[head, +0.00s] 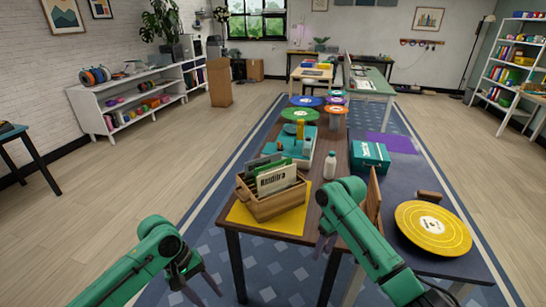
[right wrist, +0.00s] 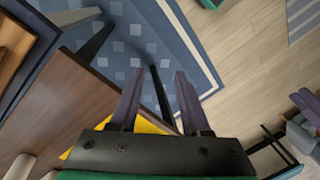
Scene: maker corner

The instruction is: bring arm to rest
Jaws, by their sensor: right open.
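My left gripper (head: 196,287) hangs low in front of the table's left corner, over the patterned rug. Its two fingers look apart, with nothing between them. My right gripper (head: 325,247) is near the front edge of the wooden table (head: 275,238), partly hidden by my own green arm. The right wrist view shows the right gripper (right wrist: 158,98) with its two purple-grey fingers apart and empty. Below and beyond them are a dark table leg and the blue rug (right wrist: 140,45). The wooden table top (right wrist: 85,95) lies to their left.
A wooden crate of files (head: 272,203) stands on a yellow mat (head: 240,215) near the table's front. A white bottle (head: 330,166), a teal box (head: 369,158) and a yellow disc (head: 433,228) are farther right. Open floor (head: 130,190) lies left.

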